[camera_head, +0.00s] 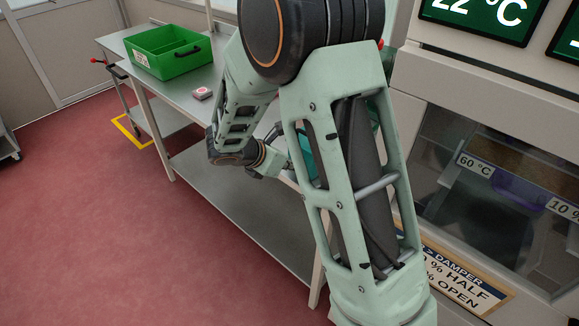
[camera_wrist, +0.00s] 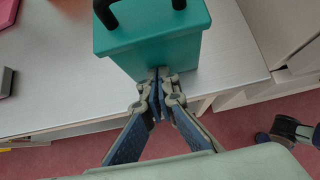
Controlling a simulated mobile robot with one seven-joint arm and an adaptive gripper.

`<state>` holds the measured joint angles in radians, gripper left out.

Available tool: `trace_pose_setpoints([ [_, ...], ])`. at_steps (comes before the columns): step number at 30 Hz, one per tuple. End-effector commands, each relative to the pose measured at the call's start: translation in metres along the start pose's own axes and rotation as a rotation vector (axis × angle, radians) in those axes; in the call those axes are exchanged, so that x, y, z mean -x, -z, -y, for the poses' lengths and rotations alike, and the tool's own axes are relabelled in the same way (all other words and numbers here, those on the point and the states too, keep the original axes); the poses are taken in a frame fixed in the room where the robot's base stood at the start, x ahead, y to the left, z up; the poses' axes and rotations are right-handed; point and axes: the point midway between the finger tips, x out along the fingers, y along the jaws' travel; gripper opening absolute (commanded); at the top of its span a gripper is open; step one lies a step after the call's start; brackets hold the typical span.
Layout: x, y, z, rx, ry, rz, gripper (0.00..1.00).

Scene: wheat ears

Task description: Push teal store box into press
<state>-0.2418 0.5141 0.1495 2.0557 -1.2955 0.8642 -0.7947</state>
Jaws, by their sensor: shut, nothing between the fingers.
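The teal store box (camera_wrist: 155,38) stands upright on the metal bench (camera_wrist: 236,60) in the wrist view, with a black handle on its top. My gripper (camera_wrist: 158,73) is shut and empty, its fingertips at the near side of the box. The tips look to be touching that side or very close to it. In the head view only a sliver of the teal box (camera_head: 305,152) shows behind my arm, and my fingers are hidden there. I cannot make out the press for certain in either view.
A cabinet with a glass window (camera_head: 440,165) and a damper sign (camera_head: 465,277) stands at the right. The red floor at the left is mostly clear.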

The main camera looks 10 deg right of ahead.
Motion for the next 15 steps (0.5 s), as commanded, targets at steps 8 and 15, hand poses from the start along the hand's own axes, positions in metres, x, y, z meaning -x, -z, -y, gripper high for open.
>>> trace_pose_setpoints([
  [8, -0.056, -0.057, 0.002, -0.008, 0.006, 0.004, 0.0],
  [15, -0.106, -0.109, 0.003, -0.006, 0.007, 0.004, 0.0],
])
